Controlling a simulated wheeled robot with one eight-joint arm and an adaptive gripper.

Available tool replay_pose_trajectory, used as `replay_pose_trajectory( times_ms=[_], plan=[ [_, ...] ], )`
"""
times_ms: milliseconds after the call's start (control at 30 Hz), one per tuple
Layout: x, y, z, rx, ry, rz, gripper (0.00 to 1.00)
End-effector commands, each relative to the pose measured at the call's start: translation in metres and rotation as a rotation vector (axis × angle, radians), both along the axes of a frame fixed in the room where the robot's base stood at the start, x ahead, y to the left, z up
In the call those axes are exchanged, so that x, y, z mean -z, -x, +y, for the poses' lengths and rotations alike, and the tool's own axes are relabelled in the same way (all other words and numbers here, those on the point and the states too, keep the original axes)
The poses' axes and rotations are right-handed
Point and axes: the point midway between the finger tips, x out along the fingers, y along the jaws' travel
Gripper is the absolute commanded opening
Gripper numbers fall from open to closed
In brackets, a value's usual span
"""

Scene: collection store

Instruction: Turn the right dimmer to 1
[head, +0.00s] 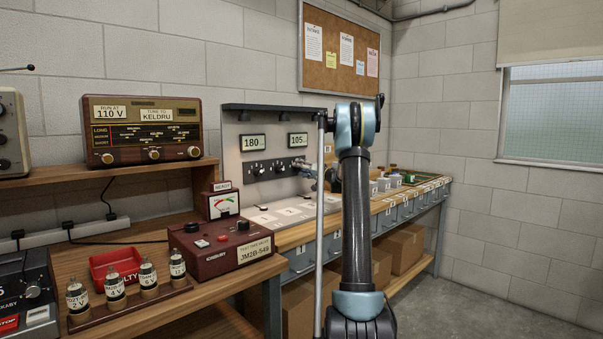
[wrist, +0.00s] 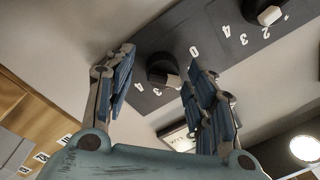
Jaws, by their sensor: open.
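The dimmer panel (head: 262,152) stands at the back wall in the head view, with a row of dark dimmer knobs (head: 258,170) under two displays reading 180 and 105. My gripper (head: 310,173) is at the panel's right end, partly hidden behind my arm. In the wrist view my gripper (wrist: 161,68) is open, its fingers on either side of a dark round dimmer knob (wrist: 160,70) with a pale pointer. I cannot tell whether the fingers touch it. Digits 0, 3 and 4 show near this knob. A second knob (wrist: 268,14) with a pale pointer sits at upper right.
A vintage radio (head: 142,130) stands on a shelf at left. Below it are a maroon tester box (head: 222,250), a small meter (head: 223,205), a red tray (head: 117,266) and several valves. A bench with grey drawers (head: 300,261) runs right; the floor at right is clear.

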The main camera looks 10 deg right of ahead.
Motion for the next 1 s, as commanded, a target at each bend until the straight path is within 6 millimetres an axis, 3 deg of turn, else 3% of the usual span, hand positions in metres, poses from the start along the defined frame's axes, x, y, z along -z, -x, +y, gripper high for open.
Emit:
replay_pose_trajectory(
  times_ms=[167,700,1000],
  plan=[
    [0.001,0.01,-0.009,0.001,0.0,0.0,0.5],
    [0.008,0.081,-0.065,0.002,0.0,0.001,0.5],
    [0.009,0.093,-0.074,0.001,0.0,0.001,0.5]
  ],
)
